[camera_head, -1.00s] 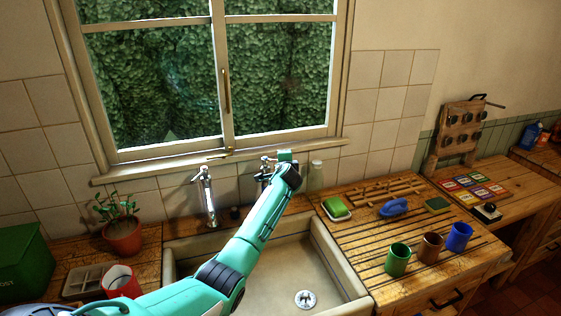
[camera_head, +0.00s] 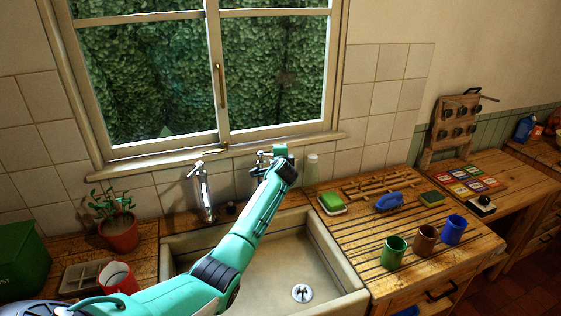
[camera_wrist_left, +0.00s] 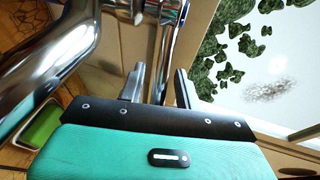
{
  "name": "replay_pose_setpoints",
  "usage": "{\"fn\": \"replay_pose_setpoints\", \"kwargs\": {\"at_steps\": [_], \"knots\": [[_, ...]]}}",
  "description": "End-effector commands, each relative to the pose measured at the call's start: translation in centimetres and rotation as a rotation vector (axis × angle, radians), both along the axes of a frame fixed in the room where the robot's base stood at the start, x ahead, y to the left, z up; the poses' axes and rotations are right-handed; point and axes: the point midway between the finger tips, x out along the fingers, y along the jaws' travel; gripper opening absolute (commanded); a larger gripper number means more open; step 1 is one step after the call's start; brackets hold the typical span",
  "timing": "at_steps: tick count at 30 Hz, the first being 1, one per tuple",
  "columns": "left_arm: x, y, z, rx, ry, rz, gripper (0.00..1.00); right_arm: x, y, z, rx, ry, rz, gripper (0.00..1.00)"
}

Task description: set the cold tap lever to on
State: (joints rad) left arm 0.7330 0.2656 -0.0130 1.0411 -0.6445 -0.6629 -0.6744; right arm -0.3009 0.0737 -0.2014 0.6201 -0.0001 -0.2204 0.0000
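Two chrome taps stand behind the sink, a left tap (camera_head: 203,190) and a right tap (camera_head: 257,177). I cannot read which one is cold. My left gripper (camera_head: 279,156) is at the top of the right tap, and the arm hides part of that tap. In the left wrist view, the two dark fingers of my left gripper (camera_wrist_left: 160,82) are apart. A slim chrome bar (camera_wrist_left: 171,42), which looks like the tap lever, runs between them. I see no clear contact. A thick chrome pipe (camera_wrist_left: 50,55) curves past on the left. My right gripper is out of view.
The sink (camera_head: 325,262) is below my arm. A green soap dish (camera_head: 332,203), a blue brush (camera_head: 388,202) and cups, including a green one (camera_head: 393,251), stand on the right drainboard. A potted plant (camera_head: 119,233) is at left. The window sill (camera_head: 150,169) is close behind the taps.

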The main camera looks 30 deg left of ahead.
Motion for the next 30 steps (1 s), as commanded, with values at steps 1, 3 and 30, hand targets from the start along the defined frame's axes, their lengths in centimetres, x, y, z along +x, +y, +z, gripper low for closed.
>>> {"fn": "replay_pose_setpoints", "kwargs": {"at_steps": [1,3,30], "knots": [[-0.3,-0.3,-0.1,0.000,-0.001,-0.001,0.34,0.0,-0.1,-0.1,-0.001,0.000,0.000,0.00],[-0.8,-0.6,0.0,0.001,0.000,-0.001,0.34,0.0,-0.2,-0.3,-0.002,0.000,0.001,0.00],[-10.2,-7.3,2.7,0.000,0.000,-0.002,0.34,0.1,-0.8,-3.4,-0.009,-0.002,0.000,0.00]]}}
